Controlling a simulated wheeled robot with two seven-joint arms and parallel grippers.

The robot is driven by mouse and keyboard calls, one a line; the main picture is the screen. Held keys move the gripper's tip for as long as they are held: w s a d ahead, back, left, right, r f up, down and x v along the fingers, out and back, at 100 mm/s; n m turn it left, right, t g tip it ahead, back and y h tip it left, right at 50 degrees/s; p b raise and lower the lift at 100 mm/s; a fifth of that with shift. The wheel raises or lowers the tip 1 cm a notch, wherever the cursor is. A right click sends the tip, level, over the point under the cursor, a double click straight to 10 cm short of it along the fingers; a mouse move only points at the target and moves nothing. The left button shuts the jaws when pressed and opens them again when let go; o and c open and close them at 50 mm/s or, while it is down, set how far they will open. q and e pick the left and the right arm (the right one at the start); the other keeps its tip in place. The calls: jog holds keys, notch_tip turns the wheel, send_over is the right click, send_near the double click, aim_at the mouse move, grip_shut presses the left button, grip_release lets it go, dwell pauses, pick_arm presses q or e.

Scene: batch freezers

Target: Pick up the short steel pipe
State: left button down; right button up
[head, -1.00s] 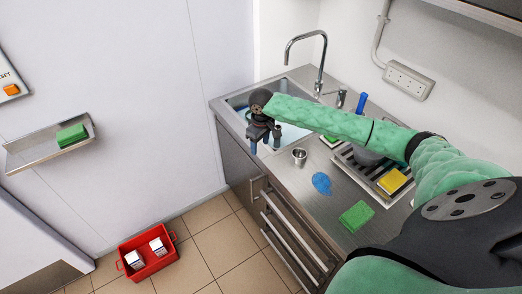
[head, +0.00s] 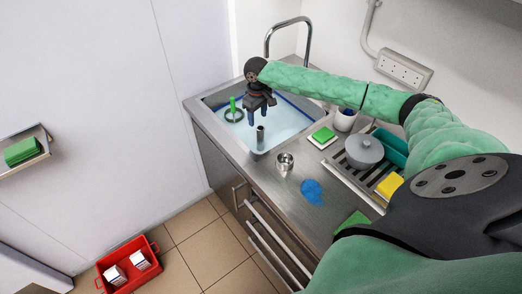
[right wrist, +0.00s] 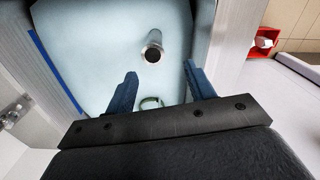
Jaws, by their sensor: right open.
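The short steel pipe (head: 260,135) stands upright in the sink basin (head: 213,118), near its front edge; its dark open end also shows in the right wrist view (right wrist: 152,50). My right gripper (head: 260,112) is over the sink, with its fingers pointing down and apart. In the head view it is just above and behind the pipe. In the right wrist view the two blue fingers (right wrist: 160,72) are open with nothing between them, and the pipe is beyond their tips. My left gripper is not in view.
A green-handled ring tool (head: 233,113) lies in the sink. The tap (head: 287,22) arches behind. A steel cup (head: 284,162), blue cloth (head: 312,191), green sponge (head: 323,135) and drying rack with a grey pot (head: 364,152) occupy the counter. A red crate (head: 128,268) is on the floor.

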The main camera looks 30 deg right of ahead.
aim_at(259, 127)
jog(key=f+b, duration=0.3)
jog(key=f, duration=0.1)
jog(key=shift+w+d+f+b, duration=0.2)
jog(key=shift+f+b, duration=0.2)
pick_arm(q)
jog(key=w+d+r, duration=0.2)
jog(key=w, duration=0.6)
pick_arm(e)
jog(key=shift+f, duration=0.2)
notch_tip(259, 127, down, 2)
jog(key=shift+f+p, duration=0.1)
jog(key=shift+p, duration=0.45)
jog(key=shift+d+f, duration=0.1)
jog(key=f+p, duration=0.3)
jog(key=f, duration=0.1)
jog(key=shift+s+d, duration=0.15)
jog(key=shift+d, duration=0.1)
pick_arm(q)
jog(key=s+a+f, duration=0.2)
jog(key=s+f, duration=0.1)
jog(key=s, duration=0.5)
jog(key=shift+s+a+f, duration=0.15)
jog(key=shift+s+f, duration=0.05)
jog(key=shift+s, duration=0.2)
pick_arm(e)
jog(key=shift+f, duration=0.6)
jog(key=c, duration=1)
